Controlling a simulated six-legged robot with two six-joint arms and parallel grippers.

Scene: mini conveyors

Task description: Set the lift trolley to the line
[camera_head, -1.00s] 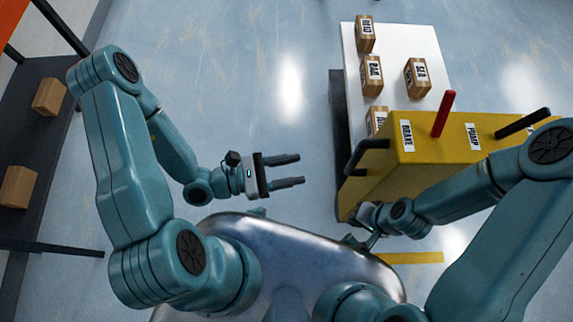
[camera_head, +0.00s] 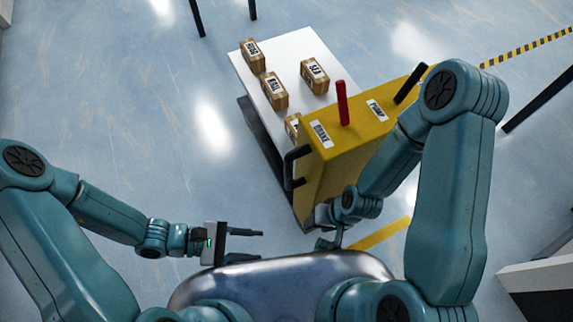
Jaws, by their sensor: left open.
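The lift trolley (camera_head: 335,166) has a yellow body with BRAKE and PUMP labels, a red lever (camera_head: 342,103) and black handles on its top and its near-left side (camera_head: 295,166). Its white deck (camera_head: 290,47) carries several labelled cardboard boxes (camera_head: 275,91). A short yellow line (camera_head: 381,235) lies on the floor just right of the trolley's near end. My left gripper (camera_head: 258,245) is open and empty, left of the trolley and apart from it. My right gripper (camera_head: 328,241) is at the trolley's near lower end; its fingers are small and partly hidden, so I cannot tell their state or contact.
A yellow-black striped strip (camera_head: 528,46) runs across the floor at the upper right. A dark bar (camera_head: 538,100) stands at the right, and a grey-white structure (camera_head: 537,277) at the lower right. The floor left of the trolley is clear.

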